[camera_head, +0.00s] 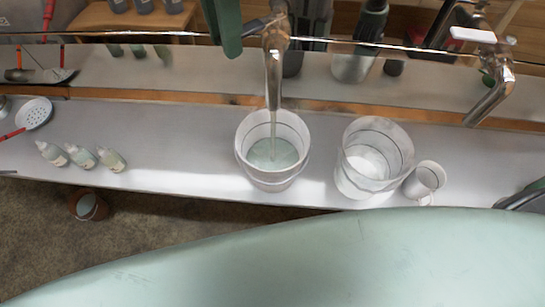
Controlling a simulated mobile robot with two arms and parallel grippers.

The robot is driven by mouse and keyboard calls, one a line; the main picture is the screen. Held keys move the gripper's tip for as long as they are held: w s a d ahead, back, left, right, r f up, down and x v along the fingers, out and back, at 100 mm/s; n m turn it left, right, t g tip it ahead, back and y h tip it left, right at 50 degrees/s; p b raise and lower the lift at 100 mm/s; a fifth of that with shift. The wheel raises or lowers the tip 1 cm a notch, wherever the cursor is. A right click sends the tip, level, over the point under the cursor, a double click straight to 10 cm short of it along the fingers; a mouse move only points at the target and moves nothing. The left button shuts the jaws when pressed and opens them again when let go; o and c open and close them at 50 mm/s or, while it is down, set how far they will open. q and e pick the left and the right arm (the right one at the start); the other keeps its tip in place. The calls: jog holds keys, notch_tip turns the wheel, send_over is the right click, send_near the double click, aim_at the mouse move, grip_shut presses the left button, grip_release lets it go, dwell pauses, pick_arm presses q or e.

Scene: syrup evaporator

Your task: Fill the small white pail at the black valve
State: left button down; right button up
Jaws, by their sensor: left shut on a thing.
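A white pail (245,160) stands upright on the grey bench under a metal spout (273,75). A thin stream falls from the spout into it, and pale liquid (272,153) covers its inside bottom. The black valve (257,26) has its dark handle on top of this spout, pointing left. My left gripper (234,42) is a dark green shape at the top, against the end of this handle and shut on it. Its fingertips are hard to make out. I cannot identify my right gripper here.
A clear-walled white pail (352,180) and a small white mug (425,177) stand right of the filling pail. A second tap (490,95) has a white handle. Small bottles (82,157) and a perforated skimmer (34,113) are at left. A brown pot (88,206) is on the floor.

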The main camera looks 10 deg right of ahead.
pick_arm(q)
jog(key=shift+w+a+m, duration=0.15)
jog(key=shift+w+m, duration=0.2)
jog(key=shift+m, duration=0.15)
jog(key=shift+w+a+m+p, duration=0.2)
jog(key=shift+w+m+p, duration=0.3)
jog(key=shift+w+m, duration=0.8)
jog(key=shift+s, duration=0.2)
jog(key=shift+w+m+p, duration=0.65)
jog(key=shift+w+m, duration=0.4)
jog(key=shift+m, duration=0.55)
jog(key=shift+r, duration=0.1)
